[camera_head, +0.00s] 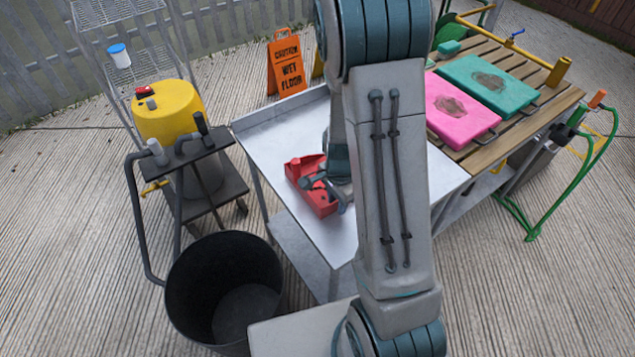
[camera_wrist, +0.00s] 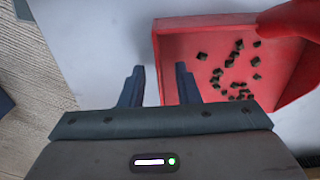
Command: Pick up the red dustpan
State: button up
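The red dustpan (camera_head: 313,190) lies on the light metal table, left of my arm in the head view. In the wrist view the dustpan (camera_wrist: 215,50) fills the upper right, with several dark crumbs on its pan and part of a thick red handle at the right edge. My gripper (camera_wrist: 160,75) is open. Its right finger is over the dustpan's left side wall and its left finger is over the bare table. Nothing is held between the fingers. In the head view my gripper (camera_head: 325,186) is above the dustpan and partly hides it.
A black bin (camera_head: 222,290) stands at the front left. A dark cart (camera_head: 190,165) and a yellow-topped vacuum (camera_head: 165,110) stand at the left. A wooden table (camera_head: 520,75) with pink (camera_head: 460,105) and teal (camera_head: 485,82) pads is at the right. An orange sign (camera_head: 285,65) stands behind.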

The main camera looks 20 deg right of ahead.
jog(key=shift+f, duration=0.15)
grip_shut()
